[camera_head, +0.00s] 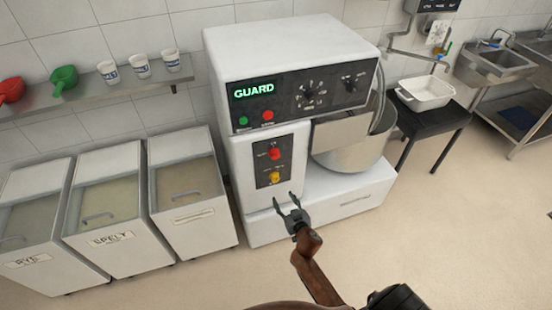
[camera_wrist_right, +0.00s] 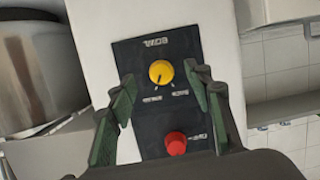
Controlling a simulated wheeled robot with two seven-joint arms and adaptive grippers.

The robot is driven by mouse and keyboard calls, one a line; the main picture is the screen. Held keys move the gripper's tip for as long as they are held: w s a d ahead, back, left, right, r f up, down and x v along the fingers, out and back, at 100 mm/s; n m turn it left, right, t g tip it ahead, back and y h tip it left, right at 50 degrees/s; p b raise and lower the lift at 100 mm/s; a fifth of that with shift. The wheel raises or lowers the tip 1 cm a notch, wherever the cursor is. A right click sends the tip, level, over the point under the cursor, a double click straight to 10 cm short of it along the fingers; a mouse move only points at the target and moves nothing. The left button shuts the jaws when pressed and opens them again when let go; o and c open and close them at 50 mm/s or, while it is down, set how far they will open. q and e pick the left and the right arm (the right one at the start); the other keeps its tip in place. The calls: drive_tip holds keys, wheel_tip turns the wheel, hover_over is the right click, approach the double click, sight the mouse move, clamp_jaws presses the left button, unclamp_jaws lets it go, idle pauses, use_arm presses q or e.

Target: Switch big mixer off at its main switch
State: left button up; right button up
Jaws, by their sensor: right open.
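The big white mixer (camera_head: 262,205) stands against the wall with a steel bowl (camera_head: 350,153) at its right. Its upper panel shows a lit green GUARD display (camera_head: 254,90) and several dials. A lower black panel carries a red knob (camera_head: 274,154) above a yellow rotary knob (camera_head: 274,177). My right gripper (camera_head: 290,204) is open and empty just below and in front of this panel. In the right wrist view, upside down, the yellow knob (camera_wrist_right: 161,72) shows between the open fingers (camera_wrist_right: 160,95), and the red knob (camera_wrist_right: 176,143) is nearer the palm. Neither knob is visibly touched. My left gripper is not in view.
Flour bins (camera_head: 190,190), some labelled RYE and SPELT, stand left of the mixer. A shelf (camera_head: 100,98) with scoops and cups hangs above them. A dark table (camera_head: 430,122) with a white tub (camera_head: 425,93) stands right. The floor in front is clear.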

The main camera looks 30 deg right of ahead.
sight(276, 157)
drive_tip(key=w+d+r+m+t+h, duration=0.1)
drive_tip(key=w+r+t, duration=0.2)
drive_tip(key=r, duration=1.3)
drive_tip(key=b+x, duration=0.1)
drive_tip(key=x, duration=0.5)
drive_tip(key=shift+r, duration=0.15)
drive_tip(key=shift+w+d, duration=0.2)
drive_tip(key=shift+w, duration=0.5)
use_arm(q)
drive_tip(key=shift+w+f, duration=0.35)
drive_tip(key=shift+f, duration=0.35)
use_arm(e)
drive_tip(key=shift+w, duration=0.15)
drive_tip(key=shift+c, duration=0.3)
drive_tip(key=c, duration=1.1)
